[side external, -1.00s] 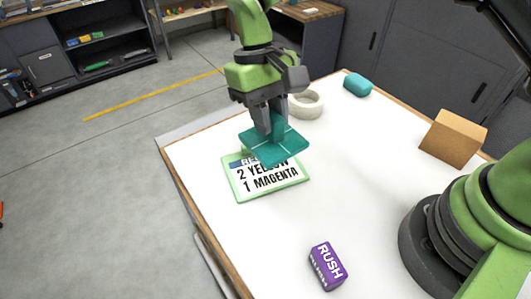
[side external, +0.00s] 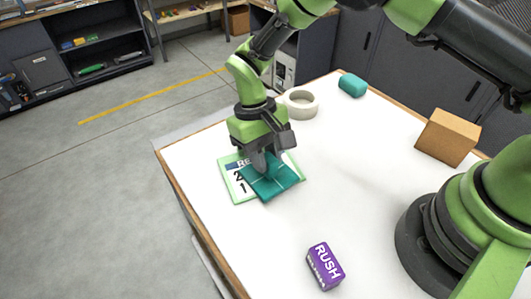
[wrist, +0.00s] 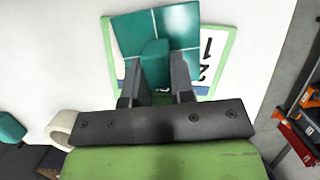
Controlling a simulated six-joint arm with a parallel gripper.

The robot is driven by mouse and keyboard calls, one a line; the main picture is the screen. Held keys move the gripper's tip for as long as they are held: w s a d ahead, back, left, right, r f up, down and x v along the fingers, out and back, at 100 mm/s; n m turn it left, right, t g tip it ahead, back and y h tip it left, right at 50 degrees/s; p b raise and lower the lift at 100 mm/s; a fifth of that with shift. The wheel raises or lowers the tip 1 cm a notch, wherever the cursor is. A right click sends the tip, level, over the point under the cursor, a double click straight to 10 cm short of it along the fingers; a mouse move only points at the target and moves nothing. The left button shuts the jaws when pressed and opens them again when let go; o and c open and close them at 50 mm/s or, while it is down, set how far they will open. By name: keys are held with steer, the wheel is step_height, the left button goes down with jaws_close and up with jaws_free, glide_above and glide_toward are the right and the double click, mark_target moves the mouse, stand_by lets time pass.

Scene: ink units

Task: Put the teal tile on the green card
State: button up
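The teal tile (side external: 268,184) is a flat square with pale cross lines and a raised teal grip block (wrist: 155,62). It lies at or just above the right part of the green card (side external: 228,186), slightly turned against it. In the wrist view one edge of the tile reaches past the card's border (wrist: 229,50). The card is white with a green rim, and the tile covers much of its print. My gripper (side external: 266,164) points down over the tile. In the wrist view its fingers (wrist: 156,78) are shut on the grip block.
A purple RUSH block (side external: 325,266) lies near the front. A white ring (side external: 300,110), a teal rounded block (side external: 352,85) and a brown box (side external: 447,137) stand toward the back and right. The white table (side external: 340,190) is clear in the middle.

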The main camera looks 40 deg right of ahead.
steer(key=o, duration=0.4)
steer(key=shift+r, duration=0.1)
steer(key=v, duration=1.2)
steer(key=shift+r, duration=0.1)
steer(key=shift+r, duration=0.1)
steer(key=s+d+r+m+t+y, duration=0.1)
steer(key=s+d+r+t, duration=0.2)
steer(key=r, duration=0.4)
steer(key=s+d+r+m+t+y, duration=0.1)
steer(key=s+d+r+t, duration=0.1)
steer(key=s+d+r, duration=0.35)
steer(key=s+d+r+t, duration=0.1)
steer(key=s+t, duration=0.1)
steer(key=s, duration=0.2)
steer(key=s+d+r+m+t, duration=0.1)
steer(key=s, duration=0.3)
steer(key=s+d+r+m+t, duration=0.1)
steer(key=s+t, duration=0.1)
steer(key=s, duration=0.1)
steer(key=shift+s+d+r+t, duration=0.1)
steer(key=shift+s+d+t, duration=0.2)
steer(key=shift+s+d, duration=0.1)
